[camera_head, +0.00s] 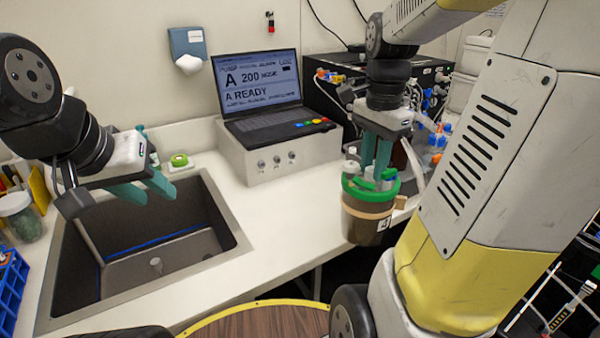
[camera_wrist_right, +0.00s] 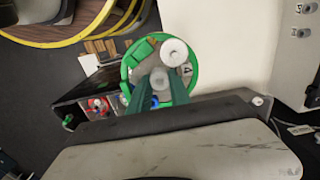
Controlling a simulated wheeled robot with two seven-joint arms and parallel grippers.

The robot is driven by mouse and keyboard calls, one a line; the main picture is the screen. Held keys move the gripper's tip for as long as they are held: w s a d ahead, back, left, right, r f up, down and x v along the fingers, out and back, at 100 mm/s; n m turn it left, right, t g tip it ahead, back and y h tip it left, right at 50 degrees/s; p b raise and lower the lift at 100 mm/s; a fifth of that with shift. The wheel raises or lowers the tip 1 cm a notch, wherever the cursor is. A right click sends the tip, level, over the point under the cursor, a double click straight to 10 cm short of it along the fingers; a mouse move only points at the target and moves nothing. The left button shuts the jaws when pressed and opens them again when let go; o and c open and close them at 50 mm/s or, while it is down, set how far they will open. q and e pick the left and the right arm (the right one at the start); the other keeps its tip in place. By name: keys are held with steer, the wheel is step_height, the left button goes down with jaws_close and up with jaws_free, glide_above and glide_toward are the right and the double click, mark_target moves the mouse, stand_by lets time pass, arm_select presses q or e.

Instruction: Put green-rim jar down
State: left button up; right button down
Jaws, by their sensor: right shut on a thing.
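The green-rim jar (camera_head: 368,217) is a brown vessel with a green rim, a tan band and a label. It hangs upright at the counter's front edge, right of the instrument with the screen. My right gripper (camera_head: 376,178) points down and is shut on a part of the jar's top, inside the rim. In the right wrist view the green rim and a white cap of the jar (camera_wrist_right: 172,51) show beyond the fingers of my right gripper (camera_wrist_right: 146,92). The jar's underside contact cannot be told. My left gripper (camera_head: 152,194) is open and empty above the sink.
The sink (camera_head: 150,255) lies at left in the white counter (camera_head: 275,205). The instrument (camera_head: 275,150) with a lit screen stands at the back. A dark rack with coloured knobs (camera_head: 425,85) is behind the jar. Bare counter lies between sink and jar.

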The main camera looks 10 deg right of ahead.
steer(key=w+f, duration=0.2)
steer(key=w, duration=0.5)
steer(key=w+f, duration=0.3)
steer(key=w, duration=0.5)
steer(key=shift+w+a, duration=0.2)
steer(key=shift+a, duration=0.1)
steer(key=shift+f, duration=0.1)
steer(key=c, duration=1.2)
jaws_free()
step_height(320, 180, up, 12)
steer(key=s+a+f+n+t, duration=0.1)
steer(key=s+a+n+t, duration=0.1)
steer(key=s+a+n, duration=0.2)
steer(key=s+a+f+n+t+y, duration=0.1)
steer(key=s+a+n, duration=0.3)
steer(key=s, duration=0.6)
steer(key=s+a+f+n+t+y, duration=0.1)
steer(key=s+a+n+t, duration=0.2)
steer(key=s+n, duration=0.3)
steer(key=shift+s+a+n, duration=0.4)
steer(key=shift+s+a, duration=0.15)
steer(key=shift+s, duration=0.15)
